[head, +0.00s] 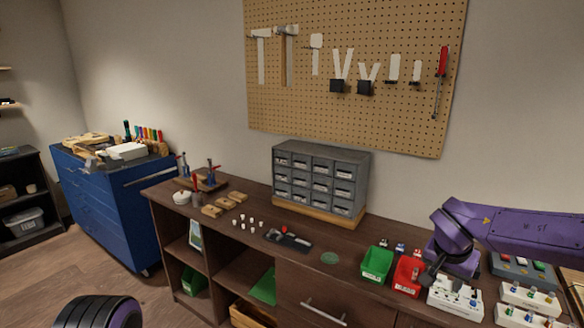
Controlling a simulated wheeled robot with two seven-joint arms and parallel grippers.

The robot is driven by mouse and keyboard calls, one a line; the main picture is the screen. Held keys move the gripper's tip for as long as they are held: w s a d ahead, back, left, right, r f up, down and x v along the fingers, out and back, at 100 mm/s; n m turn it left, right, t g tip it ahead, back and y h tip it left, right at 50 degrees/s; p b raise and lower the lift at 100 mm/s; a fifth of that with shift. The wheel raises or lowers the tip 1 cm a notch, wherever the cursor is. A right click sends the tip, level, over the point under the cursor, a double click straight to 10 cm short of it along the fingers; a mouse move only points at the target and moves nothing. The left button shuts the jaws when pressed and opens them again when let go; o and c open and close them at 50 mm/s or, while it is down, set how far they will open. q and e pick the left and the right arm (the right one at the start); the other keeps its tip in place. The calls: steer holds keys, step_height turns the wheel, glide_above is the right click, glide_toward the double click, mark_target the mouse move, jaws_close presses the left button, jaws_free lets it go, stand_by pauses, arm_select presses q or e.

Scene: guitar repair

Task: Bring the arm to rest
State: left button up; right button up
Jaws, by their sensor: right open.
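My right arm, purple and black, reaches in from the right edge over the right part of the workbench. My right gripper (430,274) is dark and points down beside the red bin (407,276) and above the back of a white block with small parts (455,298). It is open, and I see nothing held in it. Its fingertips are small and partly lost against the bench. My left gripper is out of view; only a black and purple part of my body shows at the bottom left.
The brown workbench (340,268) also holds a green bin (377,264), a grey drawer cabinet (320,180), a dark tool tray (287,238) and several small white pieces. A pegboard (400,30) with tools hangs behind. A blue tool chest (105,215) stands left.

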steer(key=s+a+f+m+t+h, duration=0.15)
steer(key=s+f, duration=0.25)
steer(key=f, duration=0.4)
steer(key=s+f+m+t+b, duration=0.1)
steer(key=s+f+t, duration=0.1)
steer(key=s+f, duration=0.45)
steer(key=s+a+f+m+t+h, duration=0.1)
steer(key=s+f, duration=0.1)
steer(key=f, duration=0.8)
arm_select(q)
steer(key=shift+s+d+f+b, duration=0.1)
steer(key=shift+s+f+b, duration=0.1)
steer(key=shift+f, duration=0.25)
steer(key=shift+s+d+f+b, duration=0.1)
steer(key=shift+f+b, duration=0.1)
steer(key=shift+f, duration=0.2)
arm_select(e)
steer(key=s+f+n+g, duration=0.1)
steer(key=s+f, duration=0.3)
steer(key=s, duration=0.4)
steer(key=s+a+f+n+g+y, duration=0.1)
steer(key=s+f+n+g, duration=0.1)
steer(key=s, duration=0.6)
steer(key=s+f+n+g+y, duration=0.1)
steer(key=s+f+n, duration=0.1)
steer(key=s+f, duration=0.3)
steer(key=s, duration=0.2)
steer(key=shift+s+a+f+n, duration=0.2)
steer(key=shift+s+f+n, duration=0.15)
steer(key=shift+s, duration=0.05)
